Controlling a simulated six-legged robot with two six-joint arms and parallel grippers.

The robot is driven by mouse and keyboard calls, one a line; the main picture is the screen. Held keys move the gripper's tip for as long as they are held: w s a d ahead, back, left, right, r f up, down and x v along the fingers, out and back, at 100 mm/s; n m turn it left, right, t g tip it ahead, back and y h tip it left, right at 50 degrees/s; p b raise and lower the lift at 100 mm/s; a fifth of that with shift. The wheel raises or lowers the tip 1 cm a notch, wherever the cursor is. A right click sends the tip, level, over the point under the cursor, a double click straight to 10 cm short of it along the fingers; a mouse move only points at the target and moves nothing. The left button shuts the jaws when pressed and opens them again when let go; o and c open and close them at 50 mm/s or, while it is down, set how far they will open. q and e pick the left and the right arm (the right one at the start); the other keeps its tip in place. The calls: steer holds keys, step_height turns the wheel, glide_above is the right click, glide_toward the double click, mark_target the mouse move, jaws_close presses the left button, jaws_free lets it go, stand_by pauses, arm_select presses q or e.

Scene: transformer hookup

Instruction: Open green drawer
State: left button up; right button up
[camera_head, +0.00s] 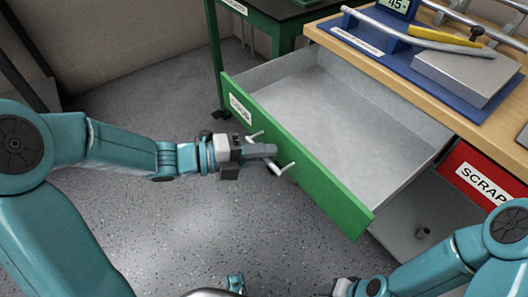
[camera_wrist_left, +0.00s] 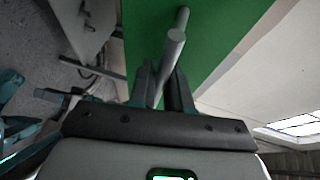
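The green drawer (camera_head: 300,158) is pulled well out of the wooden-topped bench, and its grey inside is empty. Its front has a white label and a silver bar handle (camera_head: 286,169). My left gripper (camera_head: 264,150) is at the handle. In the left wrist view the handle bar (camera_wrist_left: 175,45) runs between the two fingers of my left gripper (camera_wrist_left: 163,85), which are closed around it, with the green front (camera_wrist_left: 215,30) just beyond. My right gripper (camera_head: 343,288) is low at the bottom edge, cut off, with its fingers hidden.
A red drawer marked SCRAP (camera_head: 485,172) is to the right, with a grey cabinet door (camera_head: 405,222) below the open drawer. The bench top (camera_head: 330,40) holds a blue base with a meter and metal bars. A green-framed table (camera_head: 262,20) stands behind. The floor at left is clear.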

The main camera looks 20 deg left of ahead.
stand_by(0.4)
arm_select(q)
steer(key=p+v, duration=0.2)
steer(key=v, duration=1.4)
steer(key=shift+s+a+p, duration=0.15)
steer(key=shift+a+p, duration=0.05)
steer(key=shift+p, duration=0.1)
steer(key=shift+r, duration=0.1)
